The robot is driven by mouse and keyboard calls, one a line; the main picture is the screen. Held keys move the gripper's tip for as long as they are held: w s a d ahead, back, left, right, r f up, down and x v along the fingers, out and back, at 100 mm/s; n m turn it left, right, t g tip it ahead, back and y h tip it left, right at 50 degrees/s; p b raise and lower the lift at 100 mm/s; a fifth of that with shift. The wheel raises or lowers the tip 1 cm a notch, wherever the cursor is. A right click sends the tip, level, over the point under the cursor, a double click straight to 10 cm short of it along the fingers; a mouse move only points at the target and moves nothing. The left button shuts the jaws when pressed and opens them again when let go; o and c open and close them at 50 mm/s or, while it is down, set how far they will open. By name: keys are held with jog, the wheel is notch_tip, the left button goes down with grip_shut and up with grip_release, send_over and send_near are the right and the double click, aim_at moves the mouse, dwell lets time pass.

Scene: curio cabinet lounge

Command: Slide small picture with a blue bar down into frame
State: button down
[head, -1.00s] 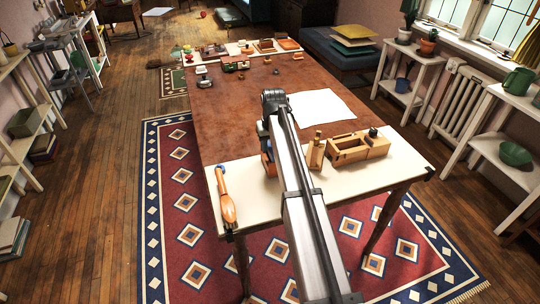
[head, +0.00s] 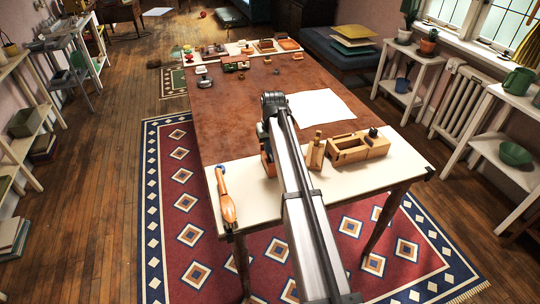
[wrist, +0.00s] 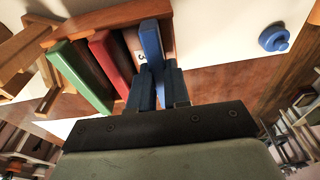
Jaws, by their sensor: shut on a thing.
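In the wrist view, my gripper (wrist: 160,88) is shut on a blue bar (wrist: 151,45), the top of the small picture. The bar is long and narrow and reaches from between the fingertips to the wooden frame (wrist: 122,18). A red bar (wrist: 110,62) and a green bar (wrist: 80,76) stand to its left in the same frame. A white label with a 3 shows beside the blue bar. The picture below the bar is hidden, so I cannot tell how deep it sits. In the head view my arm hides the gripper and most of the frame.
A round blue knob (wrist: 274,38) is on the white surface to the right. On the table (head: 240,110) are a wooden box (head: 357,147), a small upright wooden piece (head: 316,152), an orange-handled tool (head: 226,200) and white paper (head: 320,106). The brown tabletop's middle is mostly clear.

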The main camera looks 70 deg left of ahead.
dwell(0.4)
jog(key=shift+r, duration=4.25)
jog(key=c, duration=1.7)
grip_release()
grip_shut()
